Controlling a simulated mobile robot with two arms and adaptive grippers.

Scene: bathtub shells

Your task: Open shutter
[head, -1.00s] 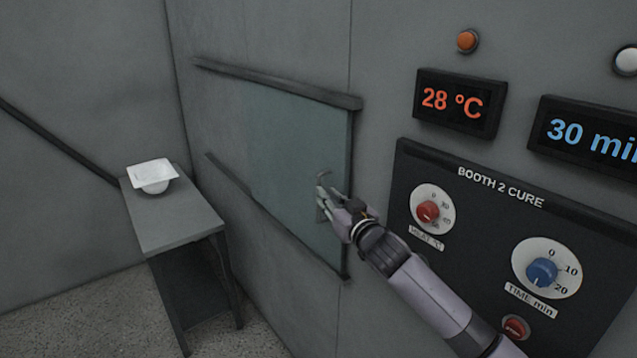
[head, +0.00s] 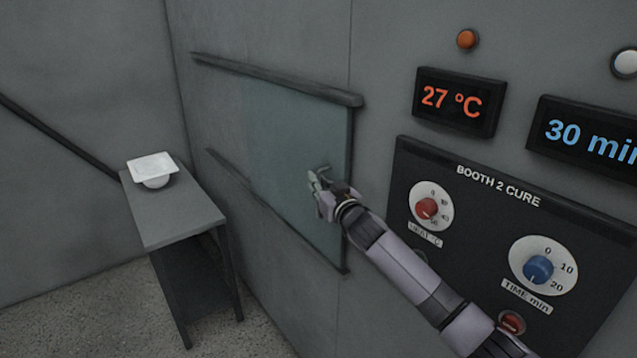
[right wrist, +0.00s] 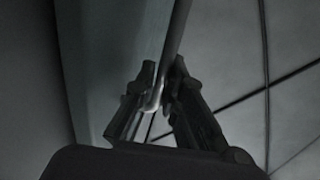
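The shutter (head: 290,135) is a smooth grey-green panel in the wall, set between an upper rail (head: 275,78) and a lower rail (head: 228,176). It covers the space up to the right end of the rails. My right gripper (head: 318,180) is at the panel's right part. In the right wrist view, its fingers (right wrist: 163,72) lean inward on both sides of a slim grey bar, the shutter handle (right wrist: 176,35), and look closed on it. In the head view the fingers largely hide the handle. My left gripper is not in view.
A dark control panel (head: 470,190) with a red knob (head: 426,208) and a blue knob (head: 538,269) is right of the shutter, close to my right arm. A temperature display (head: 453,101) reads 27 °C. A small table (head: 175,212) at left holds a white shell (head: 153,170).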

